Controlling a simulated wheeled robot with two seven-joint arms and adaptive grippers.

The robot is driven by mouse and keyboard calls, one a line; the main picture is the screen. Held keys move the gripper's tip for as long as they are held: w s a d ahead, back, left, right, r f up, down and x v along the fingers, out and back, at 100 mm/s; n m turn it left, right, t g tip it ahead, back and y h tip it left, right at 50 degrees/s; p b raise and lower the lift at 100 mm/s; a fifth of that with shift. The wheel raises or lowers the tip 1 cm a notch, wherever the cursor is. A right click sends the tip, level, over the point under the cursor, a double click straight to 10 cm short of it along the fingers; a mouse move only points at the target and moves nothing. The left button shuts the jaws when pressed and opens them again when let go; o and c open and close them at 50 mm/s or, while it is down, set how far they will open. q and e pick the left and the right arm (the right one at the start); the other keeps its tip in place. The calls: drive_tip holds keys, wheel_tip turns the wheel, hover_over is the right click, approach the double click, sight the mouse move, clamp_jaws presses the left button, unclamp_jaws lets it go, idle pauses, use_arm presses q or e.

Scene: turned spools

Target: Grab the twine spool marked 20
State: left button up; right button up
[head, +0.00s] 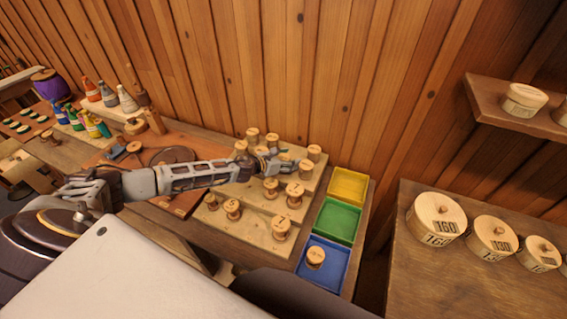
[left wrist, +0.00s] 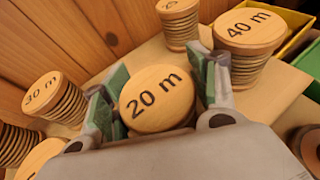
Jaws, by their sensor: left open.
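The twine spool marked "20 m" (left wrist: 158,100) stands in the middle of the left wrist view, its round wooden top facing the camera. My left gripper (left wrist: 163,92) is open, with one green-padded finger on each side of this spool. I cannot tell whether the fingers touch it. In the head view my left gripper (head: 282,160) is low among the spools on the stepped wooden stand (head: 247,228), and the 20 spool is hard to make out there. My right gripper is not in view.
Close by are spools marked "40 m" (left wrist: 249,30) and "30 m" (left wrist: 52,95), plus another spool (left wrist: 179,20) behind. Yellow (head: 348,186), green (head: 337,221) and blue (head: 323,263) trays lie right of the stand; the blue one holds a spool (head: 315,257). Lidded round boxes (head: 436,218) stand farther right.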

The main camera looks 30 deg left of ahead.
use_arm(q)
drive_tip(key=shift+w+d+f, duration=0.15)
drive_tip(key=shift+w+d, duration=0.05)
drive_tip(key=shift+w, duration=0.2)
drive_tip(key=c, duration=0.9)
